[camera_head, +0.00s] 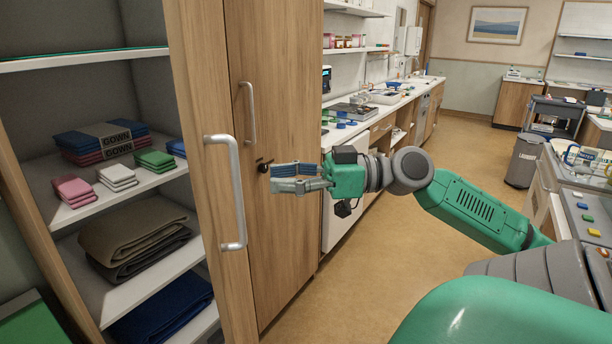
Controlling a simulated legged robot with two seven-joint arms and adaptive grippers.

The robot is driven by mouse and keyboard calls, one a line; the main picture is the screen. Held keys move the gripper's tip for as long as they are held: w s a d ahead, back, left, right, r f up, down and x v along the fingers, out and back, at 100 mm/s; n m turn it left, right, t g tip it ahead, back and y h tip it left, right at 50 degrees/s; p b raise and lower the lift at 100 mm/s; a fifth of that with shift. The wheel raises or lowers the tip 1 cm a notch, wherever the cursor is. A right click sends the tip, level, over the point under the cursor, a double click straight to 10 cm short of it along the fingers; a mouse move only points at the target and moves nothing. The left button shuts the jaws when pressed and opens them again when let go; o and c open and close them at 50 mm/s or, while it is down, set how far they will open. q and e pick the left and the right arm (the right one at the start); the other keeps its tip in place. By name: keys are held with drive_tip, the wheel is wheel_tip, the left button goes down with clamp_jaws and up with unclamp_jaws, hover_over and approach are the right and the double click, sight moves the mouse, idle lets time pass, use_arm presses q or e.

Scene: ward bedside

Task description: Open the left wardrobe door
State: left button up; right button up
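Wardrobe shelves (60,210) stand exposed at the left of the head view. A wooden door panel (203,90) with a large metal bar handle (236,190) stands at their right side. To its right is another wooden door (285,90) with a smaller bar handle (249,112) and a dark lock, and it looks closed. How the left panel is hinged is hard to tell. My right gripper (274,179) points left, to the right of the large handle and apart from it. Its fingers look open and empty. My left gripper is not in view.
The shelves hold folded gowns (100,140), small towels (117,177) and blankets (135,235). A counter (345,135) with supplies runs back behind my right arm. A grey bin (524,158) and a cart stand at the right. The floor between is clear.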

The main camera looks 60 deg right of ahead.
drive_tip(key=v, duration=0.4)
drive_tip(key=shift+s+d, duration=0.1)
drive_tip(key=shift+d, duration=0.2)
drive_tip(key=shift+f, duration=0.1)
